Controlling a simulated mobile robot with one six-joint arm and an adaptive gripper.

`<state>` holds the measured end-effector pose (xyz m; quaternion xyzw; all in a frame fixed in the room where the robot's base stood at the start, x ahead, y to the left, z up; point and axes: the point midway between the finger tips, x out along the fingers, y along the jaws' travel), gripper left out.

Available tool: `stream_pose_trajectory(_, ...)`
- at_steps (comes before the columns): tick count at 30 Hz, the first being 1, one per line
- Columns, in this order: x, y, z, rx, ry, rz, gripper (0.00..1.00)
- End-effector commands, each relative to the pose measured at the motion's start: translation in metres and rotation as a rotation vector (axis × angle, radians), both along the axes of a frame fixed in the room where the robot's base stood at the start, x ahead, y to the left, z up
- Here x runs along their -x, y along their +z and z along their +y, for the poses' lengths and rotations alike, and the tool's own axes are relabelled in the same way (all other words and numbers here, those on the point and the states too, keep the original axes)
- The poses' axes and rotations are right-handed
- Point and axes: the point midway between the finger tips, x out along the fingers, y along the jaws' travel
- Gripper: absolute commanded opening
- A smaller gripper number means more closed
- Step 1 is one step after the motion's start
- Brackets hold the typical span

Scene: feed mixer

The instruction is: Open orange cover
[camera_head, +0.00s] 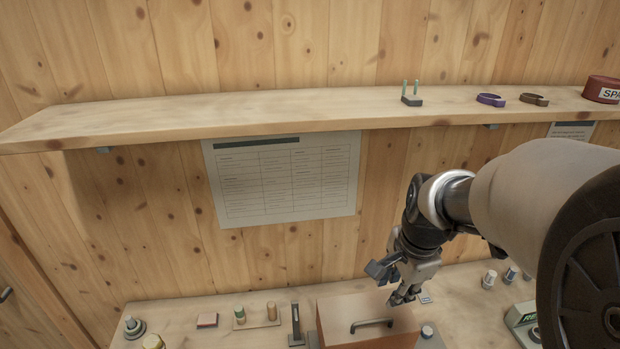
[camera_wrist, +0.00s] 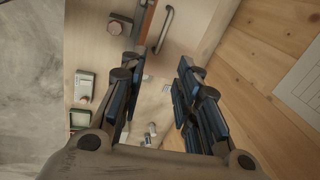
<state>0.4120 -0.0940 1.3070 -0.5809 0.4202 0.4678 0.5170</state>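The orange cover (camera_head: 350,308) is a box-like lid on the bench at the bottom centre of the head view, with a dark bar handle (camera_head: 372,323) on it. My gripper (camera_head: 404,297) is at the cover's right rear side, pointing down; I cannot tell whether it touches the cover. In the wrist view the handle (camera_wrist: 165,30) shows at the top, beyond the fingertips, on a pale face of the cover (camera_wrist: 195,25). My gripper (camera_wrist: 160,80) is open there, with nothing between its fingers. The cover's lower front is cut off in the head view.
A wooden shelf (camera_head: 250,113) runs above the bench and holds small parts.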

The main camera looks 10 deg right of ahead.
Motion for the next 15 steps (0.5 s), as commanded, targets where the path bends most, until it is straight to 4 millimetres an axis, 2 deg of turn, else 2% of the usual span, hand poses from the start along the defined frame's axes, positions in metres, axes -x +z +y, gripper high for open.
stream_pose_trajectory(3, -0.008, -0.001, -0.01, -0.023, -0.096, 0.015, 0.3)
stream_pose_trajectory(8, -0.012, -0.014, -0.011, -0.029, -0.122, 0.018, 0.3)
stream_pose_trajectory(15, -0.02, -0.059, -0.011, -0.029, -0.117, 0.021, 0.3)
